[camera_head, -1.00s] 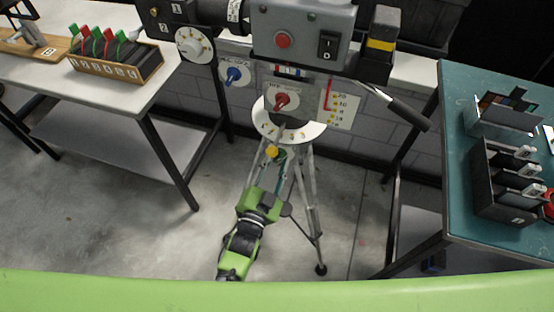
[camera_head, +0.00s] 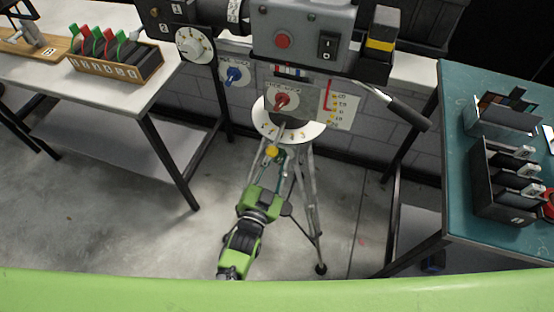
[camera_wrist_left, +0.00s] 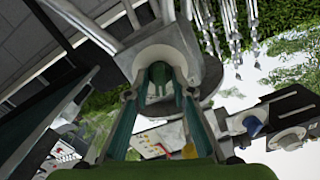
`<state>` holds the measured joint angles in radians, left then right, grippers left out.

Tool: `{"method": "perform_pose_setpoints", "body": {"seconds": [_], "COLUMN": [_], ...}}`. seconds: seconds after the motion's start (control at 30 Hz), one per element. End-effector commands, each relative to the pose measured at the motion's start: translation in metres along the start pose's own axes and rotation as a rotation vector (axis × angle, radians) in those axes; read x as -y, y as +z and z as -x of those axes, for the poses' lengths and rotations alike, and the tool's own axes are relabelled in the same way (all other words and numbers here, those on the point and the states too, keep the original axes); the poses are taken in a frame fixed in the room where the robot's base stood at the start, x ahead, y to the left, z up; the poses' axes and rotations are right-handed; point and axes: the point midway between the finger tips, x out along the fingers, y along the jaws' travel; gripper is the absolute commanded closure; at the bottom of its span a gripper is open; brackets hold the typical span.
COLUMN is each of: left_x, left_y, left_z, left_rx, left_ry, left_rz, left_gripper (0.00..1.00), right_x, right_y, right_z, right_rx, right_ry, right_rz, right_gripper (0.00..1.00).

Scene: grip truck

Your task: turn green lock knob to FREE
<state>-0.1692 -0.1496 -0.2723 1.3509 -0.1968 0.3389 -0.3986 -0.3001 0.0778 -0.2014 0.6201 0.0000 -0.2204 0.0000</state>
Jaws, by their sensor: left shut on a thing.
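The green lock knob (camera_wrist_left: 159,74) shows in the left wrist view, under the pale round collar of the tripod head. My left gripper (camera_wrist_left: 160,92) has its two fingers on either side of it and is shut on it. In the head view, my left gripper (camera_head: 282,162) reaches up from below to the underside of the tripod head. The green knob is hidden there by the gripper and the head. I cannot read any FREE marking or the knob's setting. My right gripper is in neither view.
A yellow knob (camera_head: 271,151) sits close beside the gripper. The white numbered dial (camera_head: 309,133) and red knob (camera_head: 282,101) are just above. Tripod legs (camera_head: 312,205) stand around the gripper. A white table (camera_head: 110,92) is at left, a teal table (camera_head: 452,150) at right.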

Motion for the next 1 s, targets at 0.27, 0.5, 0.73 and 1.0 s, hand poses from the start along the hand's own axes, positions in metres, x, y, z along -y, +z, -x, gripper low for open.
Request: {"method": "perform_pose_setpoints", "body": {"seconds": [0.27,0.5,0.73,1.0], "left_x": [-0.0002,-0.0003,-0.0002,-0.0002], "left_y": [-0.0003,-0.0002,0.0005,0.0007], "left_z": [0.0001,-0.0001,0.0002,0.0003], "left_rx": [0.000,0.000,0.000,0.001], "left_ry": [0.002,0.002,0.001,0.001], "left_rz": [0.237,0.465,0.665,0.835], "left_gripper": [0.99,0.99,0.99,0.99], "right_x": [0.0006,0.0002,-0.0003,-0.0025], "right_y": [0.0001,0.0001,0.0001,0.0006], "right_z": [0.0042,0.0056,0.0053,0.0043], "right_rx": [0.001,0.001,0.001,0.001], "right_ry": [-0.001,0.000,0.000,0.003], "right_rz": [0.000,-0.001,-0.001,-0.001], "right_gripper": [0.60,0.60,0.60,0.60]}}
